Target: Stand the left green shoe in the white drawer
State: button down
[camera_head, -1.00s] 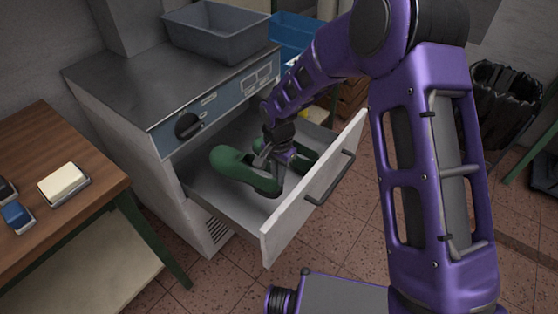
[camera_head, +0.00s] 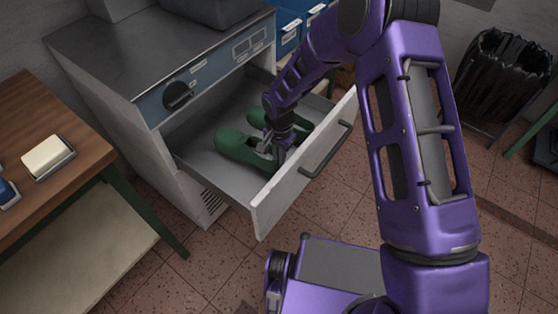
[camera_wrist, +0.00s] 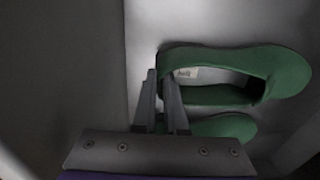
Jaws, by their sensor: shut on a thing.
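The left green shoe (camera_head: 240,148) is in the pulled-out white drawer (camera_head: 190,157), sole down, with its toe toward the cabinet and its heel toward the drawer front. My gripper (camera_head: 272,152) is shut on its heel end. In the wrist view, my fingers (camera_wrist: 163,88) are at the heel edge of the upper, larger-looking shoe (camera_wrist: 285,72). A second green shoe (camera_head: 258,117) lies beside it to the right, partly hidden by my arm; its toe shows in the wrist view (camera_wrist: 228,127). I cannot tell whether the held shoe's sole touches the drawer floor.
The drawer front (camera_head: 285,185) with its dark handle (camera_head: 328,150) stands close to my gripper. The cabinet (camera_head: 110,60) carries a grey bin (camera_head: 210,8). A wooden table (camera_head: 60,110) is at the left, a black-lined waste bin (camera_head: 500,80) at the right.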

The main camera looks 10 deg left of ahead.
jog(key=shift+f, duration=0.6)
jog(key=shift+f, duration=0.2)
jog(key=c, duration=1)
grip_release()
jog(key=shift+o, duration=0.2)
notch_tip(320, 180, up, 12)
jog(key=p, duration=0.1)
jog(key=shift+r+p, duration=0.15)
jog(key=shift+p, duration=0.2)
